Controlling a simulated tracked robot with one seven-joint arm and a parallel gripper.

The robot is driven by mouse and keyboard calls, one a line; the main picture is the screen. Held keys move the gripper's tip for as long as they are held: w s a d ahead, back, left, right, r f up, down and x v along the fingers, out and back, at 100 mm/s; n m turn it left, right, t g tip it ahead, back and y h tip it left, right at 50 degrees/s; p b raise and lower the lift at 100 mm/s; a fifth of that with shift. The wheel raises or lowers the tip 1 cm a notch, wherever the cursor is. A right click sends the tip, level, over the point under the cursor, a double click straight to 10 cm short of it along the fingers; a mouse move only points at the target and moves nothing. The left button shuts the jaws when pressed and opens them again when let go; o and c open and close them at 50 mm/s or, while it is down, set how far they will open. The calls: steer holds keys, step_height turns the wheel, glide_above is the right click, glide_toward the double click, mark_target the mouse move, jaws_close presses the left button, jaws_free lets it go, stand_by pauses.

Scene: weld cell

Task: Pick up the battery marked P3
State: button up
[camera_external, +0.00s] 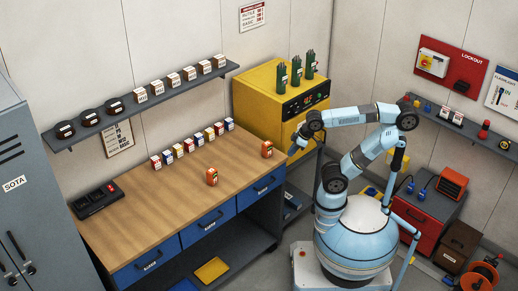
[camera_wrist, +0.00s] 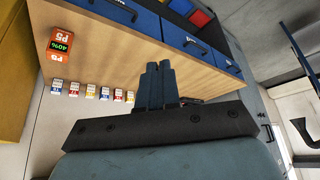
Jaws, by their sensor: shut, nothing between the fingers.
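Two orange batteries stand on the wooden bench top. One orange battery (camera_external: 212,177) is near the bench middle; its marking is too small to read, and I cannot pick it out in the wrist view. No P3 marking is readable. My gripper (camera_external: 294,150) is just right of the bench end, apart from both batteries. In the wrist view its fingers (camera_wrist: 160,67) are together and empty.
A row of small coloured boxes (camera_external: 189,145) stands along the back of the bench (camera_external: 150,200). A black device (camera_external: 97,199) is at its left end. The yellow cabinet (camera_external: 262,88) bounds the right. A shelf (camera_external: 150,104) hangs above. The bench front is mostly clear.

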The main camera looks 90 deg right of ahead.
steer(key=o, duration=1.5)
steer(key=shift+o, duration=0.2)
steer(key=w+a+f+t+y, duration=0.1)
steer(key=w+a, duration=0.1)
steer(key=w, duration=0.4)
steer(key=w+a+t+y, duration=0.1)
steer(key=w+a, duration=0.2)
steer(key=w, duration=0.4)
steer(key=m+t+h, duration=0.4)
glide_toward(209, 172)
steer(key=s+a+r, duration=0.4)
steer(key=s+a, duration=0.1)
steer(key=a, duration=0.2)
steer(key=w+d+f+h, duration=0.1)
steer(key=w+d+f, duration=0.1)
steer(key=w+f, duration=0.1)
steer(key=w+d+f+m+h, duration=0.1)
steer(key=w+d+f+h, duration=0.1)
steer(key=d+f, duration=0.1)
steer(key=w+d+f+m+h, duration=0.1)
steer(key=w+d+f+h, duration=0.1)
steer(key=w+f, duration=0.1)
steer(key=shift+w+d+f, duration=0.2)
steer(key=shift+w+d, duration=0.05)
steer(key=shift+w, duration=0.05)
steer(key=shift+r+x, duration=0.15)
steer(key=shift+x, duration=1.4)
steer(key=shift+r+x, duration=0.2)
steer(key=shift+x, duration=1.3)
